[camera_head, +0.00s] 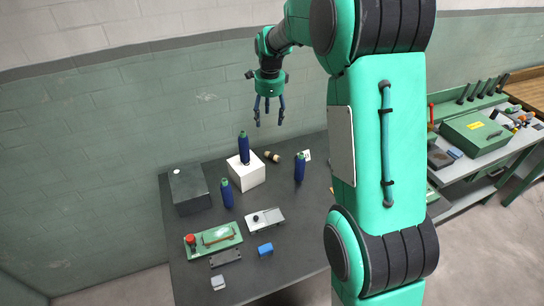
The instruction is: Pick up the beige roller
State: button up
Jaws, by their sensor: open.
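A small beige roller (272,156) with a darker part lies at the back of the dark table, just right of the white block. It is small in the head view, so its fine shape is hard to tell. My gripper (268,118) is open and empty, pointing down. It hangs above the back of the table, higher than the roller and apart from it in the picture. Nothing covers the roller.
A white block (247,174) bears a blue spool (244,148). Two more blue spools (226,193) (299,168) stand on the table. A black box (189,191), green tray (226,243), grey plate (271,221) and blue cylinder (265,249) lie around. A wall stands behind.

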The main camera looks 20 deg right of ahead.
jog(key=w+d+f+m+g+p, duration=0.1)
jog(key=w+d+f+m, duration=0.3)
jog(key=w+f, duration=0.4)
jog(key=m+p, duration=0.1)
jog(key=m, duration=0.3)
send_over(274, 156)
notch_tip(274, 156, down, 11)
jog(key=shift+a+g, duration=0.1)
jog(key=shift+g, duration=0.2)
jog(key=shift+f, duration=0.1)
jog(key=shift+f, duration=4.25)
jog(key=shift+f, duration=0.1)
jog(key=shift+f, duration=2.5)
